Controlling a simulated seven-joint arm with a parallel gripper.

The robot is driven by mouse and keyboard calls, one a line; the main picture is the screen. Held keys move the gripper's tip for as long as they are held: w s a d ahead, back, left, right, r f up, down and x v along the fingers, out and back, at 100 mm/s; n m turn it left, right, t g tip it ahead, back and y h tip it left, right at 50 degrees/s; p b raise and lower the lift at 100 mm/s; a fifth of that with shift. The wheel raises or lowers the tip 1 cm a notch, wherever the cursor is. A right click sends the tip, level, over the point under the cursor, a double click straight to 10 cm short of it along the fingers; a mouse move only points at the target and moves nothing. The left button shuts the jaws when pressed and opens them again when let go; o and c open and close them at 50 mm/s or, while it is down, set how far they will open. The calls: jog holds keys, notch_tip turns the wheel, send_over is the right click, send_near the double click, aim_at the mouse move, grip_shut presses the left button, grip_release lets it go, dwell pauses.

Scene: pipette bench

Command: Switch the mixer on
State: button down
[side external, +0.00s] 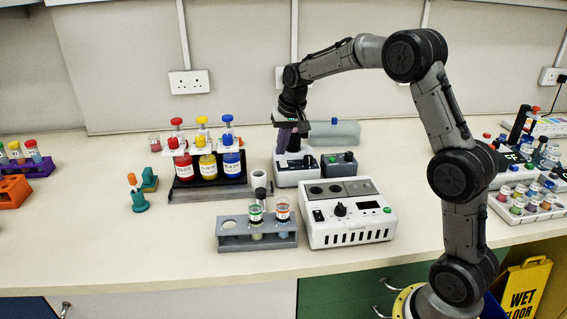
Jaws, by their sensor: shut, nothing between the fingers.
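A small white and grey unit (296,180), which looks like the mixer, stands in the middle of the bench with dark controls on its front. My gripper (292,147) points down directly over its back part, fingers shut and empty. The fingertips are at or just above its top; I cannot tell whether they touch. The gripper partly hides the top of the unit. Whether its switch is on or off is too small to tell.
A larger white box (350,233) with a knob stands in front. A grey rack (230,243) with two tubes is left of it. A dark stand (183,190) holds red, yellow and blue bottles. A dark grey box (339,164) sits right of the mixer. Bench at far left front is clear.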

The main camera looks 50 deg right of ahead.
aim_at(279, 166)
jog(key=shift+f, duration=1.05)
jog(key=shift+f, duration=0.1)
jog(key=shift+f, duration=0.2)
jog(key=shift+f, duration=0.35)
jog(key=shift+r, duration=2.65)
jog(key=shift+a, duration=0.1)
